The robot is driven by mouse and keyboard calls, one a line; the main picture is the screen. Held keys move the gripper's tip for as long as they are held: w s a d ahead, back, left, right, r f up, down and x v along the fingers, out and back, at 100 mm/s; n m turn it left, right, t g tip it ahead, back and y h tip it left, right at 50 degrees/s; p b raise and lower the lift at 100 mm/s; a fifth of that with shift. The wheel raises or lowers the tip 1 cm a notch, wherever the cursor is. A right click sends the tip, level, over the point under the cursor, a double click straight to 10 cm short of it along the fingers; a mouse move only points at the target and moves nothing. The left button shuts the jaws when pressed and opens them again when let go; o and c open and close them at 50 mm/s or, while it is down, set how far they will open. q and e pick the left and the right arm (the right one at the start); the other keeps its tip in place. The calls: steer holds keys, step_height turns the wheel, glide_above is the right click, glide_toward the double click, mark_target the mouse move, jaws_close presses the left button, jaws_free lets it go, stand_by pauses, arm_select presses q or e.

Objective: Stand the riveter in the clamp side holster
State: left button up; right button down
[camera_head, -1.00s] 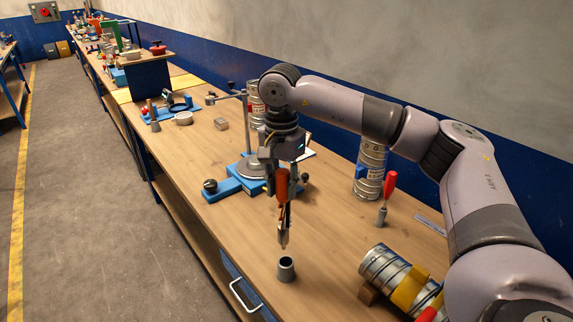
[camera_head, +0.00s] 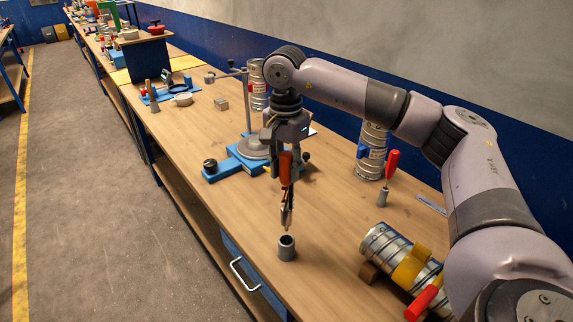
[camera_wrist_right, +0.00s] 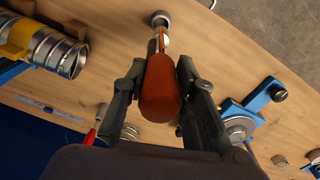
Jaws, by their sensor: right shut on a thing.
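The riveter (camera_head: 286,212) hangs upright, nose down, with its orange handle up in my right gripper (camera_head: 287,160). The gripper is shut on the handle. The riveter's nose is just above the mouth of a small grey holster (camera_head: 287,251), which stands upright near the table's front edge. In the right wrist view the orange handle (camera_wrist_right: 161,95) lies between the fingers and the holster (camera_wrist_right: 160,19) shows beyond the nose. Whether the nose has entered the mouth is hard to tell. My left gripper is not in view.
A spiral duct with a yellow clamp (camera_head: 409,268) lies at right on the table (camera_head: 330,215). A red-handled tool (camera_head: 391,165) stands in another grey holder behind. A blue stand base (camera_head: 222,170) is left of the gripper. The table around the grey holster is clear.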

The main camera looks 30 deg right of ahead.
mark_target(287, 200)
steer(key=shift+f+b, duration=0.75)
steer(key=shift+f, duration=0.65)
steer(key=shift+f+b, duration=2.65)
steer(key=shift+f, duration=0.85)
steer(key=c, duration=1.2)
jaws_free()
steer(key=shift+s+a, duration=0.1)
step_height(287, 200, up, 12)
